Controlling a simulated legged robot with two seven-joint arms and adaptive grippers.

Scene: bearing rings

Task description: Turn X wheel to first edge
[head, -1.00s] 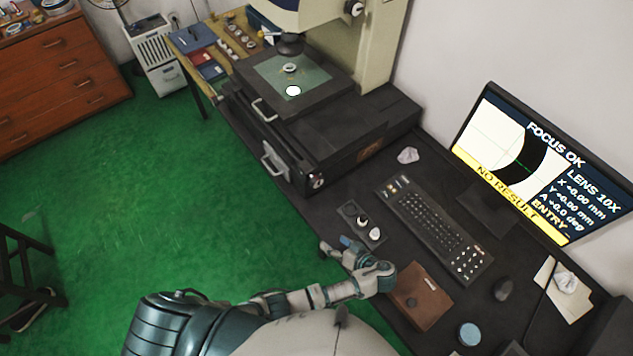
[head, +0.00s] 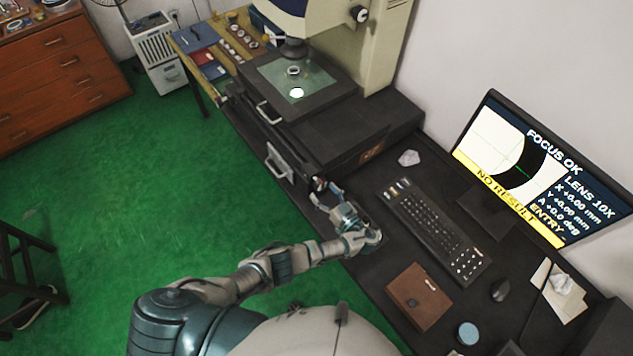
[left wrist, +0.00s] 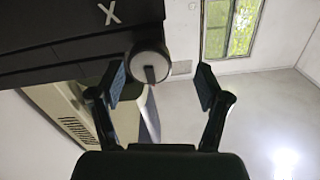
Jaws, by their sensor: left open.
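The X wheel (left wrist: 149,62) is a round pale-faced knob with a dark bar across it, on a dark housing marked with a white X. In the head view the wheel (head: 320,184) sits at the front corner of the measuring machine's base. My left gripper (head: 326,198) is open and empty, right at that corner. In the left wrist view the wheel shows just beyond the fingertips of the gripper (left wrist: 160,86), nearer the left finger; I cannot tell whether they touch. The monitor (head: 520,160) reads FOCUS OK, X +0.00 mm and NO RESULT. My right gripper is not in view.
The stage (head: 300,88) carries a small ring and a bright spot. A drawer-like handle (head: 279,162) juts from the machine's front. A keyboard (head: 437,230), a brown box (head: 418,296) and a mouse (head: 500,290) lie on the dark desk. Green floor is open at left.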

